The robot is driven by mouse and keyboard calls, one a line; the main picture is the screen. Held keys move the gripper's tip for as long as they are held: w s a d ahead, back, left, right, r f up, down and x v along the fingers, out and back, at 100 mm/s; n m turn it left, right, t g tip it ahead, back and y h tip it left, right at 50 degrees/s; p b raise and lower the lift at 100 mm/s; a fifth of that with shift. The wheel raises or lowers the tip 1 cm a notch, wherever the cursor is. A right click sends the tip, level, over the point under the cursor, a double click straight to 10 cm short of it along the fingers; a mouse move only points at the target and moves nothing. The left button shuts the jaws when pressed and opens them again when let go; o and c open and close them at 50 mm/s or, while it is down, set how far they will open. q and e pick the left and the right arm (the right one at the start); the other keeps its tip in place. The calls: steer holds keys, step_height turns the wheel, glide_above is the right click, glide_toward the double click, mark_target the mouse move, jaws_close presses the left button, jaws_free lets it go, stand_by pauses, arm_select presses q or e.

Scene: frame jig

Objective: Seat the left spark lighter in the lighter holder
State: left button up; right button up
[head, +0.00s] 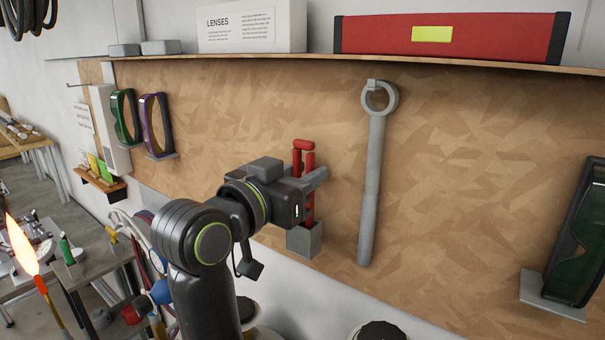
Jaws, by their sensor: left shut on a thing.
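My left gripper (314,180) is shut on a red spark lighter (309,160) in front of the wooden board. The lighter stands about upright, its red top above my fingers and its lower part below them. The grey lighter holder (304,241), a small box on the board, is directly below. The lighter's lower end meets the holder's top edge in the picture; I cannot tell how far it is inside. My gripper hides the lighter's middle. My right gripper is not in view.
A grey wrench-like tool (371,180) hangs on the board just right of the lighter. Goggles hang at left (155,125) and far right (577,240). A shelf above holds a red case (380,33) and a LENSES box (250,28). A flame (20,245) burns at lower left.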

arm_select(q)
steer(key=shift+f+b, duration=0.4)
steer(key=shift+f, duration=0.15)
steer(key=o, duration=0.9)
